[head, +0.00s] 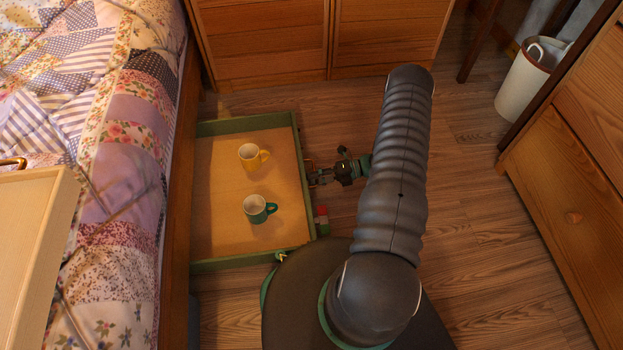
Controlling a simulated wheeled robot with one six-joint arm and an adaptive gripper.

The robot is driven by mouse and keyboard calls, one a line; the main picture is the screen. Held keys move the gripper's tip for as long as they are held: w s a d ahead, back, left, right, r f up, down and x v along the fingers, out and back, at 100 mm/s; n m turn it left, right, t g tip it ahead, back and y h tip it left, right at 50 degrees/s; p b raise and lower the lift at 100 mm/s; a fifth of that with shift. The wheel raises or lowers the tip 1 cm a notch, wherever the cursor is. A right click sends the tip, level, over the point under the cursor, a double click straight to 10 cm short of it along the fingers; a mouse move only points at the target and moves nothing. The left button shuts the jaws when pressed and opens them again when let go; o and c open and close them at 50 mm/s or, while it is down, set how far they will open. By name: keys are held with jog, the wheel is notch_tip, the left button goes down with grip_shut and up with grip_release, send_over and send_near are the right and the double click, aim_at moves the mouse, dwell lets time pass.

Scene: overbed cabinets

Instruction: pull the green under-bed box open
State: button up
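The green under-bed box (245,124) is a shallow drawer with green walls and a tan floor. It sticks out from under the bed to the right, over the wood floor. My arm lies to the right of the box.
The bed (110,150) with a patchwork quilt fills the left. A wooden cabinet (330,40) stands just beyond the box. A wooden dresser (575,170) and a white bin (523,82) are at the right. The floor (480,240) between my arm and the dresser is clear.

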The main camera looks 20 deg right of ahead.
jog(key=v, duration=1.2)
dwell(0.5)
